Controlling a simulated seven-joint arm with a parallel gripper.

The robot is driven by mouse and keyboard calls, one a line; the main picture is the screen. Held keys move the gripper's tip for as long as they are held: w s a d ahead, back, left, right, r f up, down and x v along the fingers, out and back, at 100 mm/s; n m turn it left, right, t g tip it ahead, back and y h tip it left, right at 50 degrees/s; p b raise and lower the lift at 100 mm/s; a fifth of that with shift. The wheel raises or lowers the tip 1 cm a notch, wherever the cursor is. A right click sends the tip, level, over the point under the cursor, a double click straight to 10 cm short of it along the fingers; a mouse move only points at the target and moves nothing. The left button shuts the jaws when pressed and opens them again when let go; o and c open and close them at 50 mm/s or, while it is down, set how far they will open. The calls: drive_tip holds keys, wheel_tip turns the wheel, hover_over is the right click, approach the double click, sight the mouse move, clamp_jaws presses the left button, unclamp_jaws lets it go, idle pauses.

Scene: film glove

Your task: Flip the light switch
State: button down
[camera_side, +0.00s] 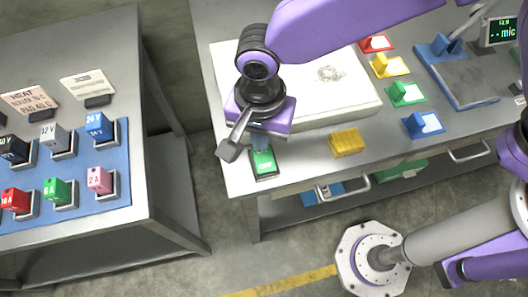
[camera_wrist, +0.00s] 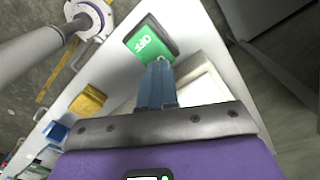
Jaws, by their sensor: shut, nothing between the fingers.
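The light switch (camera_side: 263,162) is a small dark-framed box with a green face at the front left corner of the right-hand table. In the wrist view the green face of the switch (camera_wrist: 150,46) reads as "OFF", turned in the picture. My gripper (camera_side: 259,143) is directly above the switch, pointing down. In the wrist view my gripper (camera_wrist: 157,66) has its blue fingers together, with the tips at the near edge of the green face. I cannot tell whether they touch it. Part of the switch is hidden behind the fingers.
A yellow block (camera_side: 347,142) lies right of the switch. A large white slab (camera_side: 340,85) lies behind it. Coloured blocks on cards and a blue tray (camera_side: 465,83) are farther right. A separate left table holds a blue board (camera_side: 82,203) with several coloured blocks. A gap separates the tables.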

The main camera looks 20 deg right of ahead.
drive_tip(key=shift+f, duration=0.8)
idle(0.4)
drive_tip(key=shift+r, duration=3.55)
